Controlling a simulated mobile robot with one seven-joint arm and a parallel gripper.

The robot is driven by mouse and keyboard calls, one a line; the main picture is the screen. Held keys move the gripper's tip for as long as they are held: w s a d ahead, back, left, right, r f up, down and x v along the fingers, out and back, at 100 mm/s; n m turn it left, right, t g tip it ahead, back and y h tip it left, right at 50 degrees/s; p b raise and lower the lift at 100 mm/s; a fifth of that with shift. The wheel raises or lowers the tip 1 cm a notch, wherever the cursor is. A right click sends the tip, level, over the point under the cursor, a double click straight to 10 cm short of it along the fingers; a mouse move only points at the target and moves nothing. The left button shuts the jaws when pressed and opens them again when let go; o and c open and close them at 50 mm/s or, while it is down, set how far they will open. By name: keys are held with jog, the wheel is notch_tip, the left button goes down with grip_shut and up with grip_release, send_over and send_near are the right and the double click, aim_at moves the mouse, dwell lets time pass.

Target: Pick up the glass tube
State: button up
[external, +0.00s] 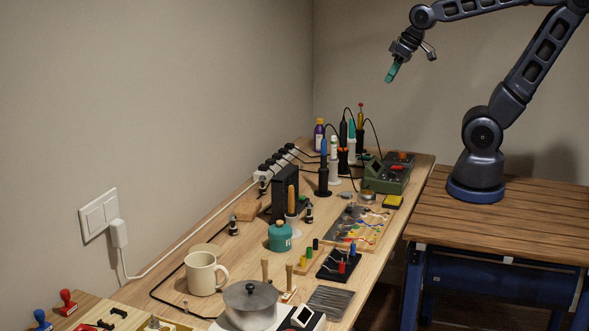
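My gripper (391,74) is high in the air at the upper right, well above the workbench, pointing down and left. A teal piece shows at its end; I cannot tell whether this is its fingers or something held, nor whether the fingers are open or shut. I cannot identify the glass tube with certainty. A small clear upright piece (185,306) near the mug is too small to make out. Two small dark-and-clear cylinders stand further back on the bench, one on the left (233,227) and one on the right (309,213).
The wooden workbench (425,180) is crowded. It holds a cream mug (202,274), a lidded metal pot (250,300), a teal jar (280,236), a tray of parts (345,240), a power strip (270,170) and soldering tools (335,165). Walls stand left and behind.

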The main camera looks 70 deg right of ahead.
jog(key=w+a+f+y, duration=0.2)
jog(key=w+a+f, duration=0.4)
jog(key=w+a, duration=0.3)
jog(key=m+t+h, duration=0.2)
jog(key=m, duration=0.1)
send_over(306, 212)
jog(key=s, duration=0.5)
notch_tip(306, 212, down, 18)
jog(key=f+h, duration=0.1)
jog(key=f, duration=0.2)
jog(key=s+f+t+h, duration=0.1)
jog(key=f, duration=0.3)
jog(key=s+f+h, duration=0.1)
jog(key=f+h, duration=0.1)
jog(key=f, duration=0.2)
jog(key=shift+a+t, duration=0.15)
jog(key=shift+t, duration=0.15)
jog(key=shift+x, duration=2.35)
jog(key=shift+w+r+x, duration=0.1)
jog(key=shift+w+x, duration=0.05)
jog(key=shift+x, duration=0.7)
jog(key=shift+w+r+x, duration=0.1)
jog(key=shift+r+x, duration=0.05)
jog(key=shift+x, duration=0.7)
jog(key=shift+w+r+x, duration=0.1)
jog(key=shift+w+x, duration=0.05)
jog(key=shift+x, duration=0.7)
jog(key=shift+a, duration=0.1)
